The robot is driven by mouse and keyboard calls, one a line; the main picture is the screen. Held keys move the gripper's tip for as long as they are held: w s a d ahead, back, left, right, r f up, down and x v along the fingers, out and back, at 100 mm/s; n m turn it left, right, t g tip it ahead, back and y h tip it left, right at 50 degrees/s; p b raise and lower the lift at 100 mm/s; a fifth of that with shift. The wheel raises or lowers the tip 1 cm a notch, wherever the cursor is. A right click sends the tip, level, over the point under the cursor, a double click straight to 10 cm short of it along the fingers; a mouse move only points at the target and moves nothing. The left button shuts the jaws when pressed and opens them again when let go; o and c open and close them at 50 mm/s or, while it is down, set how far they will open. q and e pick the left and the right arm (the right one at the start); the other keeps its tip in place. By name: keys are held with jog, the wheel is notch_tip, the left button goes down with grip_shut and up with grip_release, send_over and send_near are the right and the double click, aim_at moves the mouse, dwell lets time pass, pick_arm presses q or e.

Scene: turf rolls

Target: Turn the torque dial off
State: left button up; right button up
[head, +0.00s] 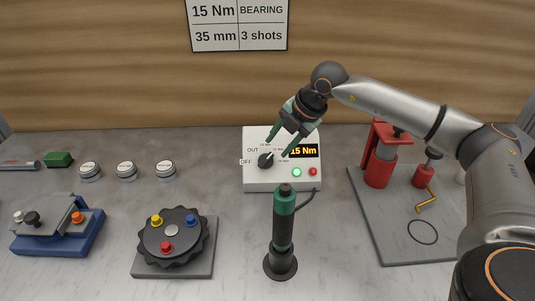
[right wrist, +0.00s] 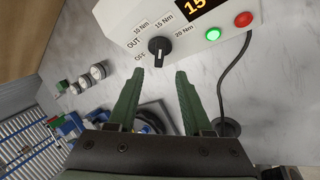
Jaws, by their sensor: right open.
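The torque dial (head: 265,161) is a black knob on the front of a white control box (head: 256,184). It also shows in the right wrist view (right wrist: 158,47), with OUT, OFF, 10, 15 and 20 Nm labels around it. Its white mark appears to point toward 15 Nm, and the display (head: 304,151) reads 15 Nm. My right gripper (head: 278,149) is open and empty, with its green fingers in front of the box. In the right wrist view its fingertips (right wrist: 160,72) are apart, to either side of the dial's line and short of it. My left gripper is not in view.
A green-and-black screwdriver (head: 283,222) stands upright in front of the box, its cable running to the right. The box has a lit green button (head: 297,172) and a red button (head: 313,171). A red press (head: 379,165) stands right; a black round fixture (head: 173,237) sits left.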

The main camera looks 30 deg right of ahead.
aim_at(267, 159)
jog(key=p+x, duration=0.1)
jog(key=x, duration=0.6)
jog(key=shift+w+f, duration=0.1)
grip_shut()
dwell(0.4)
